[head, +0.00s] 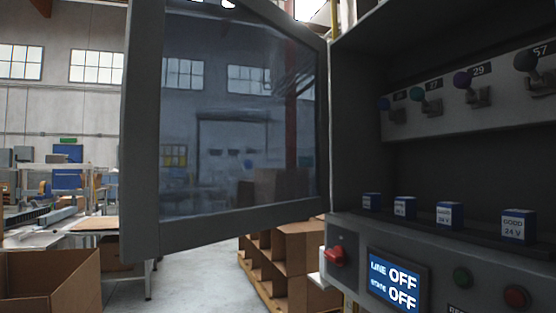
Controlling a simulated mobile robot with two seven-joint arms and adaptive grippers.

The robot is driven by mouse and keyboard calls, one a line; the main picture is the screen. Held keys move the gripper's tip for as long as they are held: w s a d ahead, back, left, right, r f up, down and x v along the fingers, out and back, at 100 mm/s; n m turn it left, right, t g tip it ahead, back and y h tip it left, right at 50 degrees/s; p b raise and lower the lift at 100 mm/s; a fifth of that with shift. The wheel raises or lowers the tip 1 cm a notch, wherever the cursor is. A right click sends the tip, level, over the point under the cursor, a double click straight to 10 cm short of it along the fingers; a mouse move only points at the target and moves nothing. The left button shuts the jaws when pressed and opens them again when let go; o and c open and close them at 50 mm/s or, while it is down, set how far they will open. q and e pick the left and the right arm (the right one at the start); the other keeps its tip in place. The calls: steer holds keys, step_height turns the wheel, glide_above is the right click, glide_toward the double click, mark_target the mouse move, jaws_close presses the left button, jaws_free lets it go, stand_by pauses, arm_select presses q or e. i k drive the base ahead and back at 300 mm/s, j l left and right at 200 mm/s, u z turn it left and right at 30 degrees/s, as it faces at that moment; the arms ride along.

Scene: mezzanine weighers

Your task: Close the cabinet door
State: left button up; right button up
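The cabinet door (143,225) is a grey frame around a large glass pane (240,125). It stands wide open, swung out to the left from its hinge side near the cabinet's left edge. The open grey cabinet (357,110) fills the right of the head view. Neither of my grippers shows in this view.
Inside the cabinet are several levers with coloured knobs (463,79) and a shelf with several blue-and-white blocks (450,215). Below are a red switch (336,256) and a display reading OFF (397,284). Cardboard boxes (290,262) stand beyond the door, over open floor (195,280).

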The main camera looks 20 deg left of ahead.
mark_target(239, 138)
steer(key=j+z, duration=0.15)
steer(key=j, duration=0.25)
steer(key=j+z, duration=0.2)
steer(key=j, duration=0.25)
steer(key=k+j+z, duration=0.15)
steer(key=j, duration=0.25)
steer(key=j+z, duration=0.2)
steer(key=j, duration=0.25)
steer(key=k+j+z, duration=0.15)
steer(key=j, duration=0.25)
steer(key=k+j+z, duration=0.2)
steer(key=j, duration=0.15)
steer(key=j+z, duration=0.15)
steer(key=j, duration=0.25)
